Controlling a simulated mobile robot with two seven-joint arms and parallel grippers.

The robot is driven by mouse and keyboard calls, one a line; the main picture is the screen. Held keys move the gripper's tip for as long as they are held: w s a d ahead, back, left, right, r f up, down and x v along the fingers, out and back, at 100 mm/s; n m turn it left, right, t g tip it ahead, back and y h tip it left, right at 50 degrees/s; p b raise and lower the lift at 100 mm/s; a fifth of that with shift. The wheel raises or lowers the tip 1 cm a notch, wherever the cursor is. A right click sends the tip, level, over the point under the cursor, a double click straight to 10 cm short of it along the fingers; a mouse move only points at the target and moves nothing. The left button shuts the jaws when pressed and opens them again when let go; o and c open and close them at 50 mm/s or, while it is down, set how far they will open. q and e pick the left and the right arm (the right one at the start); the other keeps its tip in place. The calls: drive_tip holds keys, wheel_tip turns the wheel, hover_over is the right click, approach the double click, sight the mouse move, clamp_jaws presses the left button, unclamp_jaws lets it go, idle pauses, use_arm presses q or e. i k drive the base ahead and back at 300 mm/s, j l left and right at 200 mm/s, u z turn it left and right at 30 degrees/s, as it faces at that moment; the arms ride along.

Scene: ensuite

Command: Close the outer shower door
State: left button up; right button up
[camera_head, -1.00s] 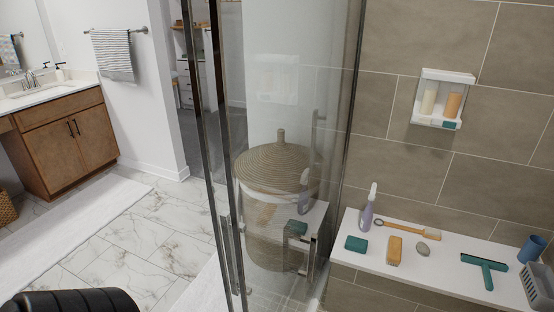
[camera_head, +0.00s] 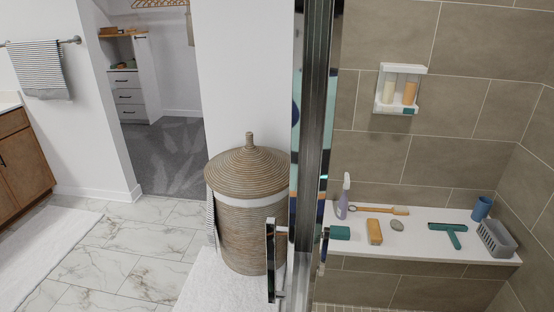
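The glass shower door (camera_head: 310,130) shows almost edge-on as a narrow band of dark metal and reflecting glass, running from the top of the view down past the bench's left end. An upright metal bar handle (camera_head: 270,262) stands out on its left side, in front of the basket. Part of another handle (camera_head: 323,250) shows on its right side. I cannot tell the outer door's panel apart from any other panel in this band. Neither of my grippers is in view, and nothing is seen touching the handles.
A lidded woven basket (camera_head: 247,205) stands left of the door by a white mat (camera_head: 215,285). Marble floor (camera_head: 130,262) lies open at the left.

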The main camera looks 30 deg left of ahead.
sight(304, 10)
drive_tip(key=k+j, duration=0.2)
drive_tip(key=j, duration=0.2)
drive_tip(key=k+j, duration=0.25)
drive_tip(key=j, duration=0.15)
drive_tip(key=k+j+u, duration=0.1)
drive_tip(key=j, duration=0.25)
drive_tip(key=k, duration=0.1)
